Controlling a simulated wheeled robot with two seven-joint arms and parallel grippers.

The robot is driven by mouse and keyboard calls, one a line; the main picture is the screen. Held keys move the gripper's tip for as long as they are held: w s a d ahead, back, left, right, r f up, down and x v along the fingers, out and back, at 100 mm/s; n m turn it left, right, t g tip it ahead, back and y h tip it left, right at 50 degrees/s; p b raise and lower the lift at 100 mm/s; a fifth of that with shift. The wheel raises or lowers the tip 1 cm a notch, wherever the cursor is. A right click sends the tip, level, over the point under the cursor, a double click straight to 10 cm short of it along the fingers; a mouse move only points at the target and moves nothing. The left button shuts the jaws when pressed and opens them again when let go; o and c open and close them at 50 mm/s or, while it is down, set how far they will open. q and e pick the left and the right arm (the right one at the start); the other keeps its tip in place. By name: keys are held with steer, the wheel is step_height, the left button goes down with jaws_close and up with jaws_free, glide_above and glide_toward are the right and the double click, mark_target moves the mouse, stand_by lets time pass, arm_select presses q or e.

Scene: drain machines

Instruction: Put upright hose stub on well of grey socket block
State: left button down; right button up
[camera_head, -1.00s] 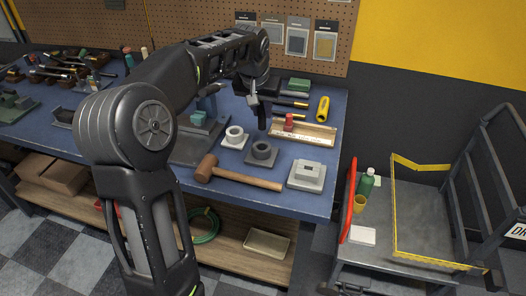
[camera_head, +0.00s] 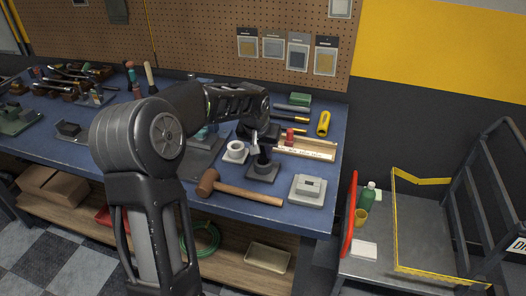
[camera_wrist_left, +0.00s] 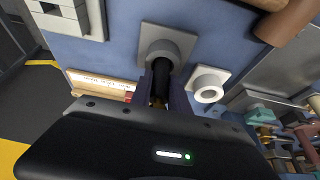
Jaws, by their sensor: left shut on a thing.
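The grey socket block (camera_head: 262,176) with its round well sits on the blue bench, and it also shows in the left wrist view (camera_wrist_left: 178,38). The hose stub (camera_wrist_left: 161,78) is dark and held upright between the fingers of my left gripper (camera_wrist_left: 162,98). In the head view my left gripper (camera_head: 262,147) is directly over the grey socket block, pointing down and shut on the stub. The stub's lower end overlaps the well opening in both views. How deep it sits in the well, if at all, I cannot tell. My right gripper is not in view.
A white socket block (camera_head: 235,152) stands close on the left, and a mallet (camera_head: 240,190) lies in front. A pale stepped block (camera_head: 307,190) is to the right.

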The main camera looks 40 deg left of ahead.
arm_select(q)
steer(key=shift+f, duration=0.25)
steer(key=shift+f, duration=0.2)
steer(key=c, duration=1.3)
jaws_free()
steer(key=shift+o, duration=0.2)
steer(key=shift+r, duration=0.1)
steer(key=shift+r, duration=0.2)
steer(key=b+v, duration=0.1)
steer(key=v, duration=1.1)
steer(key=shift+f, duration=0.1)
